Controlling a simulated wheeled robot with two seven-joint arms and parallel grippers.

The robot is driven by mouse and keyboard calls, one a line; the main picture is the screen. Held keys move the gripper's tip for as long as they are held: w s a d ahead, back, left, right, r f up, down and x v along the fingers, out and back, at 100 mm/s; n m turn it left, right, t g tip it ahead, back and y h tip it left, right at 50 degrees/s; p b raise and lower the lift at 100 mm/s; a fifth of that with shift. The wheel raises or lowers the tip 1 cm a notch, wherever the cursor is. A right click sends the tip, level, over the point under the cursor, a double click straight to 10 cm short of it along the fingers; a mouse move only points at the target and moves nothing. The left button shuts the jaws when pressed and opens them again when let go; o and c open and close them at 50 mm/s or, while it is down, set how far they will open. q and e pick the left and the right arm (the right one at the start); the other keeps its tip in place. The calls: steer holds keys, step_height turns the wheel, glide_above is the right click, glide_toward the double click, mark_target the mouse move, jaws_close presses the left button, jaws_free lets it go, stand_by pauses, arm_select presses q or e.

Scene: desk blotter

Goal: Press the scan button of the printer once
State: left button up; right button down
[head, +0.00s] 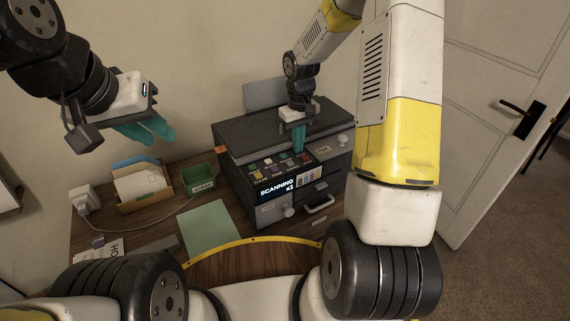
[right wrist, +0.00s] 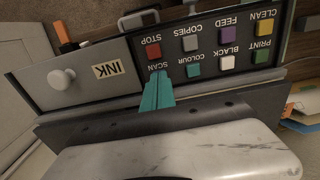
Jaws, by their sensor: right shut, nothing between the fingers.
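The dark printer (head: 250,135) stands on the desk, and its display (head: 276,188) reads "SCANNING x1". Its button panel also shows in the right wrist view, with the labels upside down. My right gripper (head: 299,150) is shut and empty, with its teal fingertips pointing down at the panel. In the right wrist view the fingertips (right wrist: 157,80) are at the SCAN label (right wrist: 160,66) and cover the scan button. I cannot tell whether they touch it. My left gripper (head: 145,131) hangs in the air at the upper left, away from the printer; its finger gap is unclear.
A green tray (head: 198,179), a card box (head: 143,190) and a green sheet (head: 209,228) lie left of the printer. A door (head: 500,110) is at right.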

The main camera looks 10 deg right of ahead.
steer(key=shift+r, duration=3.55)
